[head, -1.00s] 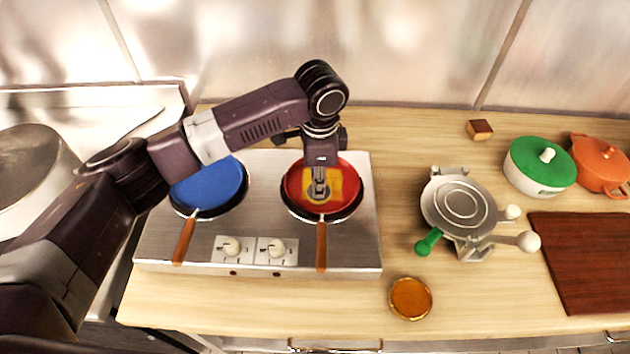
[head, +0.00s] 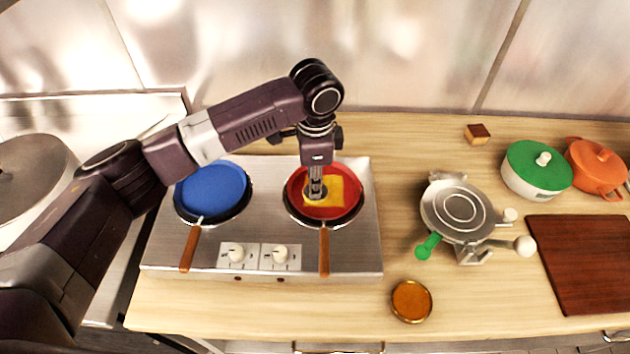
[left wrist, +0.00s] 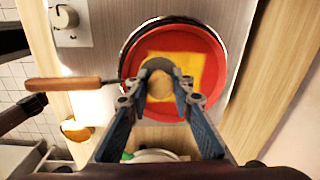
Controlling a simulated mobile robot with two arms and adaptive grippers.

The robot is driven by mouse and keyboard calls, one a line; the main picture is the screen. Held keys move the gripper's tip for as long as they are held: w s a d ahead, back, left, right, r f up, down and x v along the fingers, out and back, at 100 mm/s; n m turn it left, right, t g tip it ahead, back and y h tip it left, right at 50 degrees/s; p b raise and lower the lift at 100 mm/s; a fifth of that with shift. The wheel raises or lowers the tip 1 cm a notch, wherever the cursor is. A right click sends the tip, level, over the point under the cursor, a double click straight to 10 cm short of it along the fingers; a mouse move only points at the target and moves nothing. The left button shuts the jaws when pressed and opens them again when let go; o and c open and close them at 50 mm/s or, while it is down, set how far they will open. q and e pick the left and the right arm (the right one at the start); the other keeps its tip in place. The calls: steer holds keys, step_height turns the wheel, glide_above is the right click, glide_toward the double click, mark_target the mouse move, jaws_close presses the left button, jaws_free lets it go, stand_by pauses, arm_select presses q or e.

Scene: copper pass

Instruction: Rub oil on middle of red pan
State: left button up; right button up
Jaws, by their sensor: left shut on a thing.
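The red pan (head: 354,207) sits on the right side of the stove, its wooden handle (head: 324,252) pointing to the front. A yellow square patch (head: 337,190) lies on the middle of its red floor; it also shows in the left wrist view (left wrist: 208,70). My left gripper (head: 316,190) points down into the pan, left of the pan's centre. It is shut on a small round tool with a tan knob (left wrist: 160,86) and a grey rim. The tool overlaps the patch; whether it touches the pan is unclear. My right gripper is out of view.
A blue pan (head: 211,187) sits on the stove's left side. A small amber dish (head: 411,300) stands on the counter, front right. A silver press (head: 458,210), a green-lidded pot (head: 538,165), an orange pot (head: 597,166) and a brown board (head: 590,262) are further right.

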arm_select(q)
steer(key=r+p, duration=0.2)
steer(key=shift+d+r, duration=0.2)
steer(key=shift+r, duration=0.2)
steer(key=shift+a+r+p, duration=0.1)
steer(key=shift+r+p, duration=0.2)
steer(key=shift+p, duration=0.2)
steer(key=shift+a+r+p, duration=0.1)
steer(key=shift+r+p, duration=0.2)
steer(key=shift+r, duration=0.6)
steer(key=shift+s+r, duration=0.1)
steer(key=shift+r, duration=0.05)
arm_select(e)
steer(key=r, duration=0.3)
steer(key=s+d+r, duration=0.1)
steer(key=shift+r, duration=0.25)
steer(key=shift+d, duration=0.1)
